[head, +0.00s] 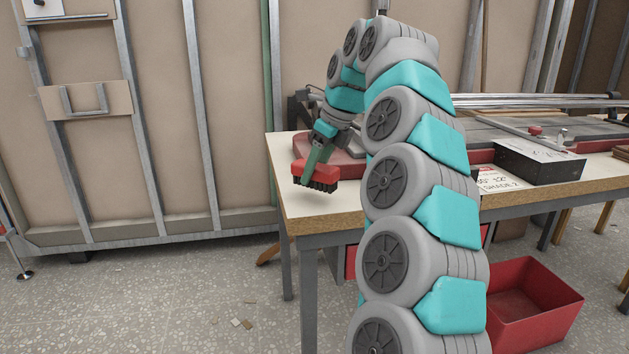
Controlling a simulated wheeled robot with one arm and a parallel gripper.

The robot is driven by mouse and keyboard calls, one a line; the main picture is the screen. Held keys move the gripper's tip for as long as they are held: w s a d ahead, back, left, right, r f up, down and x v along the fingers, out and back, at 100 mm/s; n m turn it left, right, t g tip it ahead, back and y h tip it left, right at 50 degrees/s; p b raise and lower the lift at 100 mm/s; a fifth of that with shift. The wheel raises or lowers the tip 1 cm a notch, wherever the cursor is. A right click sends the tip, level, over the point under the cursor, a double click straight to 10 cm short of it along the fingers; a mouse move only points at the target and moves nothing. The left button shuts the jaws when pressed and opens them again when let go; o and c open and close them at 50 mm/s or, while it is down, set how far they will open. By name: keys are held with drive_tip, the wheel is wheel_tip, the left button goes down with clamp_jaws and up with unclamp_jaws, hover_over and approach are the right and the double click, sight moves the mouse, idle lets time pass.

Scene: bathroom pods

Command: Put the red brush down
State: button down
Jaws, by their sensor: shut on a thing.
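The red brush (314,170) has a red block with dark bristles pointing down. It hangs just above the left end of the wooden-edged workbench (305,210), with a shadow on the white top below it. My gripper (318,155) is shut on the brush and holds it from above. The fingers are small in the head view, and the exact grip is partly hidden.
A red machine base (345,160) stands on the bench right behind the brush. A dark box (540,162) and a printed sheet (495,181) lie farther right, partly past my arm. A red bin (535,305) stands on the floor. The bench's front left corner is clear.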

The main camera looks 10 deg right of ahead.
sight(315, 182)
drive_tip(key=shift+a+f, duration=0.1)
drive_tip(key=shift+f, duration=1.35)
drive_tip(key=shift+f, duration=0.25)
drive_tip(key=shift+c, duration=1.7)
unclamp_jaws()
drive_tip(key=shift+r, duration=0.1)
drive_tip(key=shift+r, duration=0.15)
